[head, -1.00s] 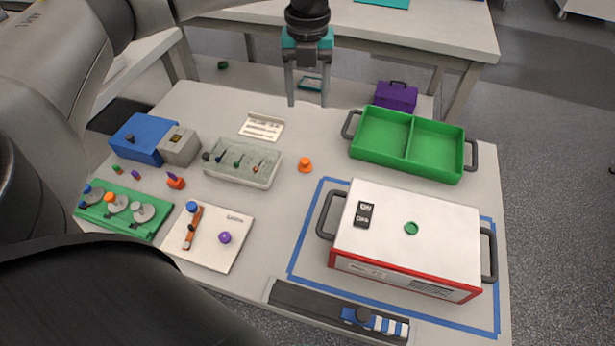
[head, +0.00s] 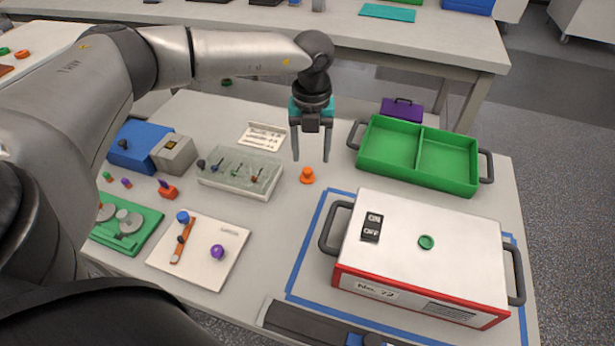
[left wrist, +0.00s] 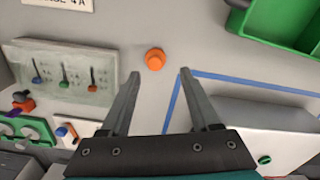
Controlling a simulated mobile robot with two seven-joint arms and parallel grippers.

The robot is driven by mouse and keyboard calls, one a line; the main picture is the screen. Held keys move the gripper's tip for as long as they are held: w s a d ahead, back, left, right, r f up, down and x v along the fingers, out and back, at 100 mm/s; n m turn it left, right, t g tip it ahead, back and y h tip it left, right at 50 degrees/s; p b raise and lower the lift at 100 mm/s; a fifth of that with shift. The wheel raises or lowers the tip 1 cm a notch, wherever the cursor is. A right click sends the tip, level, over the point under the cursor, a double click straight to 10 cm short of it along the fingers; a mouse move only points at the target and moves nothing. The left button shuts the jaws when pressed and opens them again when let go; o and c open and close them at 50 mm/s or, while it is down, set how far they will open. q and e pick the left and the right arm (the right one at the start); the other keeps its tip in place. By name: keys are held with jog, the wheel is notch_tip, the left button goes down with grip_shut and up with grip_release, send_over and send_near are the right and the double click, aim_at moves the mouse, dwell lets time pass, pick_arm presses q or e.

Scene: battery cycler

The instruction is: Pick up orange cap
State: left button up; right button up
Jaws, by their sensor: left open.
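The orange cap (head: 307,175) stands on the grey table, between the clear-topped box of levers and the blue tape outline. In the left wrist view the orange cap (left wrist: 155,59) lies beyond the fingertips, roughly midway between them. My left gripper (head: 310,160) is open and empty, pointing down just above and behind the cap in the head view. Its two fingers also show in the left wrist view (left wrist: 160,72), spread apart and not touching the cap. My right gripper is not in view.
A lever box (head: 242,172) stands left of the cap. A white and red instrument (head: 420,245) with handles stands to the right inside blue tape. A green two-part tray (head: 420,141) is behind it. The table around the cap is clear.

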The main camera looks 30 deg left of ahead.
aim_at(308, 170)
pick_arm(q)
jog(key=shift+a+f, duration=0.1)
jog(key=shift+f, duration=0.4)
jog(key=f, duration=0.1)
jog(key=f+b, duration=0.1)
jog(key=f, duration=0.1)
jog(key=shift+s+a+f+b, duration=0.15)
jog(key=shift+a+f+b, duration=0.05)
jog(key=shift+a+b, duration=0.15)
jog(key=shift+d+f, duration=0.1)
jog(key=shift+f, duration=0.3)
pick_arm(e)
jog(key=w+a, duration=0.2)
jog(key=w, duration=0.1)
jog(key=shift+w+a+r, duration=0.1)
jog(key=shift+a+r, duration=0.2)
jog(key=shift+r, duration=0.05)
pick_arm(q)
grip_shut()
